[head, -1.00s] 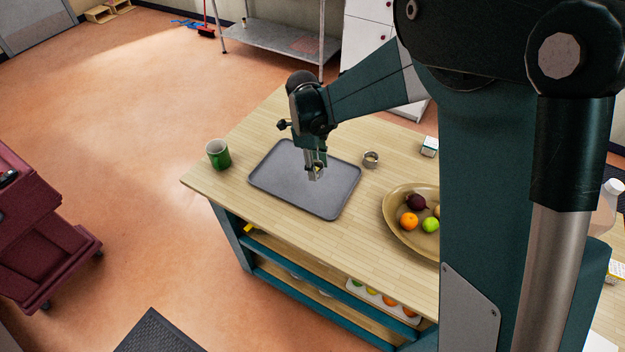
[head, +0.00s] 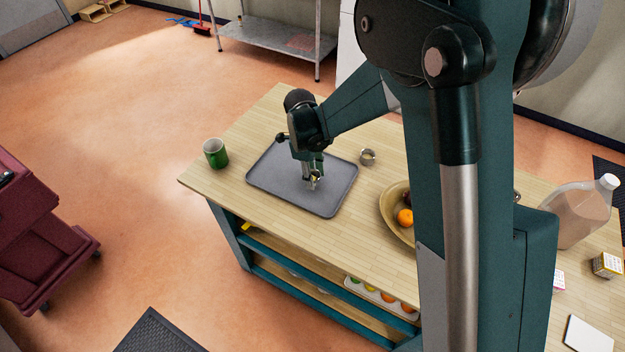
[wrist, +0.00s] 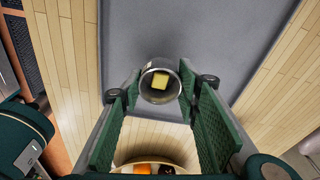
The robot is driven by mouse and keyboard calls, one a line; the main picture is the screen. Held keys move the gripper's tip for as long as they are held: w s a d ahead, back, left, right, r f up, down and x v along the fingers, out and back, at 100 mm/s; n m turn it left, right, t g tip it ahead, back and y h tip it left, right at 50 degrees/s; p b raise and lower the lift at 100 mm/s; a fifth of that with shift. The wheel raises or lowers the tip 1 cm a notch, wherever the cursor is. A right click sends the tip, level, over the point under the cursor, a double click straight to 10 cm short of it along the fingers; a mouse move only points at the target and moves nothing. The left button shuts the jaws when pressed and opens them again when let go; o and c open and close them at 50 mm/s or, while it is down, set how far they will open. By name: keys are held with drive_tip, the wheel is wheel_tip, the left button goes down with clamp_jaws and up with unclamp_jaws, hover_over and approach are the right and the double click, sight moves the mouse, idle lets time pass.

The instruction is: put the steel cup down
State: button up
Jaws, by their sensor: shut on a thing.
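My gripper (head: 313,179) points down over the grey tray (head: 274,192) on the wooden table. It is shut on the small steel cup (head: 317,184), mostly hidden by the fingers in the head view. In the wrist view the cup (wrist: 146,72) sits between the green finger pads of my gripper (wrist: 160,97), its open mouth towards the camera. A yellow block (wrist: 160,81) lies inside it. The tray fills the upper middle of the wrist view (wrist: 190,35). I cannot tell whether the cup touches the tray.
A green mug (head: 216,153) stands left of the tray near the table edge. A small metal container (head: 367,157) stands to its right. A fruit bowl (head: 392,222) is further right, partly behind my arm, with a jug (head: 580,215) beyond. The tray is otherwise bare.

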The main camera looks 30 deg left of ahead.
drive_tip(key=shift+f, duration=1.15)
drive_tip(key=shift+f, duration=0.2)
drive_tip(key=o, duration=0.9)
drive_tip(key=shift+r, duration=0.25)
drive_tip(key=shift+s+a+r, duration=0.1)
drive_tip(key=shift+a+r, duration=0.15)
drive_tip(key=shift+r, duration=1.75)
drive_tip(key=shift+a+r, duration=0.25)
drive_tip(key=shift+r, duration=1.7)
drive_tip(key=shift+s+a+r, duration=0.1)
drive_tip(key=shift+a+r, duration=0.15)
drive_tip(key=shift+r, duration=1.75)
